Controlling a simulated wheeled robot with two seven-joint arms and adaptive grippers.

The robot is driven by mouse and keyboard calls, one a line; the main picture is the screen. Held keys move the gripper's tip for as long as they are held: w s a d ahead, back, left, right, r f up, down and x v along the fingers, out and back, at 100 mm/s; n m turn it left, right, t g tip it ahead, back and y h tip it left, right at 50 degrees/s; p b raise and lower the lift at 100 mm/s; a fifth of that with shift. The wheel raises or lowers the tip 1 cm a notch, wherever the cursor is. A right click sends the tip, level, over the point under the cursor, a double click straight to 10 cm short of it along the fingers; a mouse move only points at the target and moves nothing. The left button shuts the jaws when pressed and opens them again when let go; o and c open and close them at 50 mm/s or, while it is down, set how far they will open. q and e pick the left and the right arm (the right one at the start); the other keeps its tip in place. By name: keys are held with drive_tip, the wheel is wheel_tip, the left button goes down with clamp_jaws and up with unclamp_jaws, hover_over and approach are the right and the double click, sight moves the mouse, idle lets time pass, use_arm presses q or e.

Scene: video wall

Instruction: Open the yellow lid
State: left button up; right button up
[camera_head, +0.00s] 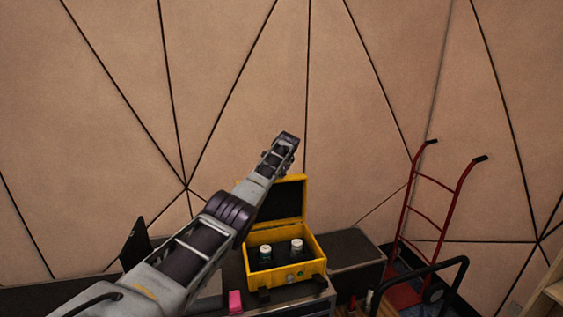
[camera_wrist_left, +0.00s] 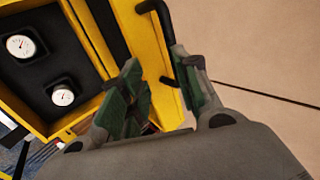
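The yellow case (camera_head: 312,268) stands on a dark surface, and its yellow lid (camera_head: 304,187) is raised roughly upright at the back, dark inner side facing me. My left gripper (camera_head: 286,138) is above the lid's top edge in the head view, its arm crossing in front of the lid's left part. In the left wrist view the gripper (camera_wrist_left: 165,98) has its green-padded fingers apart. The yellow lid (camera_wrist_left: 170,100) shows between and beyond them; I cannot tell whether they touch it. A black handle (camera_wrist_left: 158,10) is close to the right finger. My right gripper is out of view.
Two white-faced gauges (camera_head: 296,245) sit inside the case. A pink item (camera_head: 235,301) lies left of it. A red hand truck (camera_head: 408,215) and a black bar frame (camera_head: 458,262) stand to the right. The panelled wall (camera_head: 365,100) is behind.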

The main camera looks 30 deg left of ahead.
use_arm(q)
drive_tip(key=v, duration=1)
idle(0.8)
